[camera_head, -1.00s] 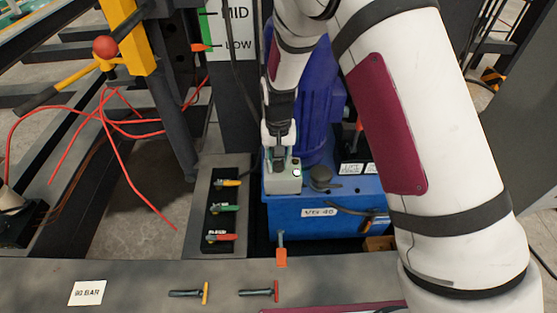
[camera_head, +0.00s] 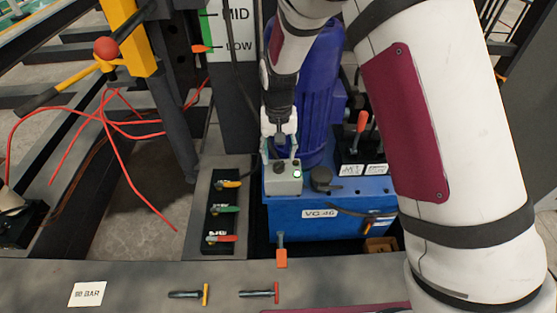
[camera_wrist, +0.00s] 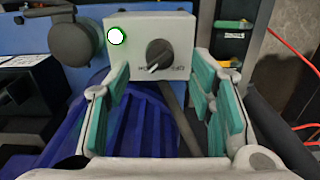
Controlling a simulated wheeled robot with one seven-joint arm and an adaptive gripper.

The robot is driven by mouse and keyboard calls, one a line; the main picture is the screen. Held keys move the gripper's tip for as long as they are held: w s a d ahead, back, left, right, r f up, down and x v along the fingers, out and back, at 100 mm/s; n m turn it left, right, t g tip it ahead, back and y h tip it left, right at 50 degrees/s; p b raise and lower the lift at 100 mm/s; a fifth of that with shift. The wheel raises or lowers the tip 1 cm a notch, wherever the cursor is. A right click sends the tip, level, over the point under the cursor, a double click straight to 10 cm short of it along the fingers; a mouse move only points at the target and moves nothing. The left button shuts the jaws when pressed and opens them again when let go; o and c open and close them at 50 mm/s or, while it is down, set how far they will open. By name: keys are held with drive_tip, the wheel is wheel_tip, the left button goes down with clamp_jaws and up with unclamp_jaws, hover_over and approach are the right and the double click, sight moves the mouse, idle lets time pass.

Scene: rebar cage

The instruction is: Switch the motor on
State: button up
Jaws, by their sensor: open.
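A small grey switch box (camera_head: 284,182) stands on the blue tank (camera_head: 325,220) in front of the blue motor (camera_head: 322,95). In the wrist view the box (camera_wrist: 182,35) has a black rotary knob (camera_wrist: 160,55) with a white pointer mark and a lit green-white lamp (camera_wrist: 116,36). The pointer aims to the lower left, and the lettering around the knob is partly covered. My gripper (camera_head: 281,150) is just above and behind the box in the head view. In the wrist view its teal-padded fingers (camera_wrist: 165,95) are apart, with the knob ahead between them and nothing held.
Yellow, green and red valve levers (camera_head: 222,210) stand in a black panel left of the tank. An orange-handled lever (camera_head: 361,122) rises at the tank's right. Red hoses (camera_head: 130,125) lie at left. Loose pins (camera_head: 188,294) lie on the front ledge.

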sight(279, 163)
wheel_tip(279, 163, up, 8)
drive_tip(key=shift+f, duration=0.15)
idle(0.5)
